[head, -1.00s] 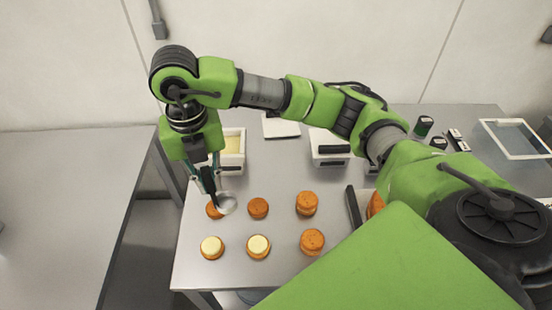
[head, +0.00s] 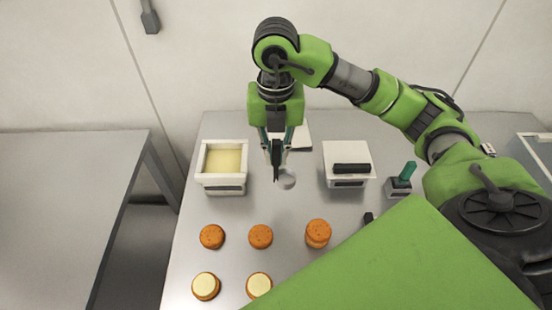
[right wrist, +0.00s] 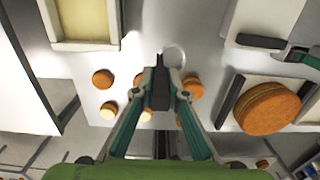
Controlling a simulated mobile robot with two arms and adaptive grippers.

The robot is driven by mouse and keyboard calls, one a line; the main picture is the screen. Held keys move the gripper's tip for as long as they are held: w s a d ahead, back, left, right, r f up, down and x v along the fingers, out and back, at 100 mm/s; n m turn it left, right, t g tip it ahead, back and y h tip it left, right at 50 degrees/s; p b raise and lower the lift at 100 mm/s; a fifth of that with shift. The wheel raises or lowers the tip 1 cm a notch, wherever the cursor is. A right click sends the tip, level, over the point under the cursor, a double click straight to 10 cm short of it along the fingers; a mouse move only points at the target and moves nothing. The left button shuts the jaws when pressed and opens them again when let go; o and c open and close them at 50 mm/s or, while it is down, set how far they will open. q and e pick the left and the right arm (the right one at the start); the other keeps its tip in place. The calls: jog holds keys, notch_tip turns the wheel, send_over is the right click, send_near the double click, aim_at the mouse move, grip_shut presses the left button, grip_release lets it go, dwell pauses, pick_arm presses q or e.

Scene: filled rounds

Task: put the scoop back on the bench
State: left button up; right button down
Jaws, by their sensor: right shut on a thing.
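The scoop has a black handle and a round metal bowl (head: 287,180); the bowl also shows in the right wrist view (right wrist: 174,57). My right gripper (head: 277,160) is shut on the scoop's black handle (right wrist: 160,92), with the bowl pointing down and outward. It is over a bare part of the metal bench (head: 272,208), to the right of the filling tub. I cannot tell whether the bowl touches the bench. My left gripper is not in view.
A white tub (head: 222,178) of pale yellow filling stands left of the scoop. A white box-like device (head: 346,160) with a black bar stands to the right. Orange rounds (head: 260,236) sit in front, some topped with pale filling (head: 206,286) and some stacked (head: 318,230).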

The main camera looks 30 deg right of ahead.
jog(key=w+d+f+p, duration=0.1)
jog(key=w+f+p, duration=0.2)
jog(key=f, duration=0.5)
jog(key=shift+w+d+f, duration=0.15)
jog(key=shift+w+d, duration=0.05)
jog(key=shift+d, duration=0.2)
jog(key=c, duration=2.4)
grip_release()
jog(key=shift+f, duration=0.1)
jog(key=o, duration=0.4)
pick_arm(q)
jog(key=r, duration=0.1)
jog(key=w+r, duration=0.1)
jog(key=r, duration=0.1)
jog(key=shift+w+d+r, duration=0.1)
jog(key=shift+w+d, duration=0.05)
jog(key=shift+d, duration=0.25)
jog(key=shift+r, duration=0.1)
